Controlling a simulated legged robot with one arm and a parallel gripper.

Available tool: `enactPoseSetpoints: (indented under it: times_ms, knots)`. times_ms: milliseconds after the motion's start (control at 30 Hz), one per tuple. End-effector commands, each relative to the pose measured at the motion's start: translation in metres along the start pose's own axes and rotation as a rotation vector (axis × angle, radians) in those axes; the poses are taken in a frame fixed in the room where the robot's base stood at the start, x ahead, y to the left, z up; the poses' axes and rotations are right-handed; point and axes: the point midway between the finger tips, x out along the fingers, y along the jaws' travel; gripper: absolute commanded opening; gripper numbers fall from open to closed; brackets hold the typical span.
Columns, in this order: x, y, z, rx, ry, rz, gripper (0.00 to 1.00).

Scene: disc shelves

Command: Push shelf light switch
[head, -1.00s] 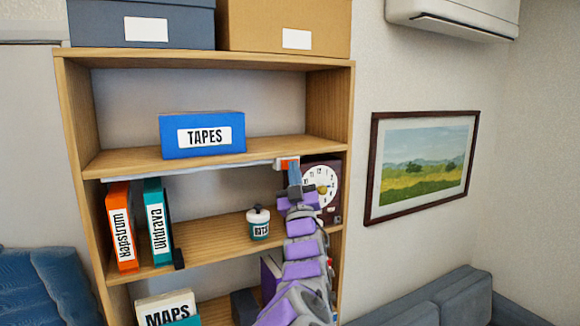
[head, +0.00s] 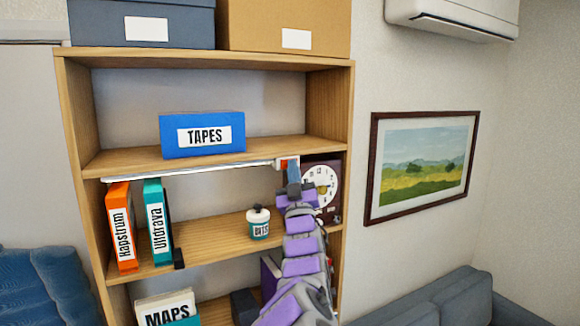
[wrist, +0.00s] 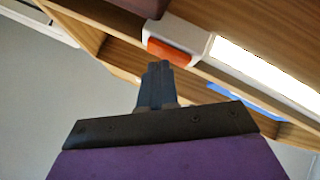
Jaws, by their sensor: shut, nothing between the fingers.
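A light strip (head: 200,168) runs along the front underside of the shelf that holds the TAPES box. It looks bright white, and it also glows in the wrist view (wrist: 270,75). At its right end is a white switch housing with an orange switch (wrist: 168,52), which shows small in the head view (head: 283,163). My gripper (wrist: 157,66) is shut and empty. Its fingertips are right at the orange switch, and in the head view my gripper (head: 293,172) partly covers the housing. I cannot tell whether the tips touch the switch.
A dark clock (head: 322,187) stands close behind and right of my gripper. The BITS jar (head: 258,222) is on the shelf below, left of my arm. The blue TAPES box (head: 202,134) sits above the strip. Orange and teal binders (head: 157,222) stand at the left.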

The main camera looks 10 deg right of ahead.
Motion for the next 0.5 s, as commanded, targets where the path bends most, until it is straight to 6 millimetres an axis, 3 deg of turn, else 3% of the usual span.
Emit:
enactPoseSetpoints:
  times_ms: [500]
  knots:
    - [-0.0066,0.0046,-0.0027,0.0,-0.001,0.001,0.0]
